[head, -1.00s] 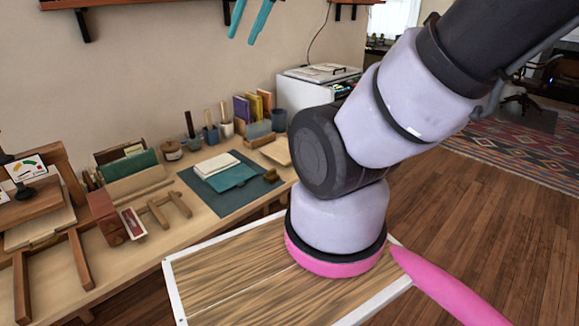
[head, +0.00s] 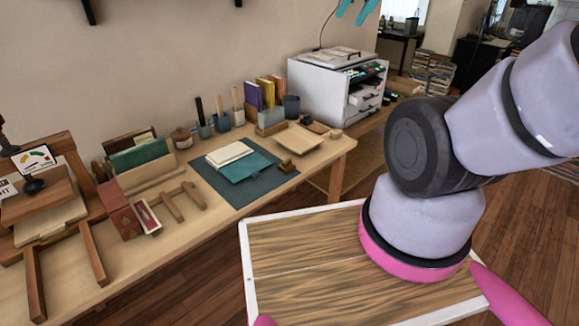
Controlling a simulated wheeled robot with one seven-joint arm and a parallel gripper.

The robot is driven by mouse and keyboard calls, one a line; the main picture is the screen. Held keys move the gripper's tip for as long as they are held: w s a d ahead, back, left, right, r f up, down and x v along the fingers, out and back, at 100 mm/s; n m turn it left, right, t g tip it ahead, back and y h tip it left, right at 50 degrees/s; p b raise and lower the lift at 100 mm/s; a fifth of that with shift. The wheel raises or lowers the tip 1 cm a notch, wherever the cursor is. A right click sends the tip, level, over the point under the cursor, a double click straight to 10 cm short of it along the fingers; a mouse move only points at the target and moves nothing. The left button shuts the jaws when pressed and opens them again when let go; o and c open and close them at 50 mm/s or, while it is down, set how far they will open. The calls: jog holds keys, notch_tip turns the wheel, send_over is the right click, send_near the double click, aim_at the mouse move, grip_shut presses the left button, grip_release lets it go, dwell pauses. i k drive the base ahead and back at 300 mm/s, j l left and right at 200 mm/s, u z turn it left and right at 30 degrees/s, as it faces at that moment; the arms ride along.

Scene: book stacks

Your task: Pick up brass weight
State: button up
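A small brown-gold block (head: 287,166) sits on the right corner of the dark teal mat (head: 232,205) on the workbench. It looks like the brass weight, but it is too small to be sure. My gripper (head: 356,11) shows only as two teal fingertips at the top edge, spread apart with nothing visible between them. It is in the air, well clear of the block. The rest of the gripper is out of frame.
A cream-and-teal book stack (head: 235,161) lies beside the block. A tan tray (head: 293,139), book holders and brush pots line the back. A wooden press (head: 45,195) stands left.

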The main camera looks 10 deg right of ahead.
aim_at(287, 166)
jog(key=j+z, duration=0.45)
jog(key=j, duration=0.4)
jog(key=j+z, duration=0.4)
jog(key=j, duration=0.45)
jog(key=k, duration=0.05)
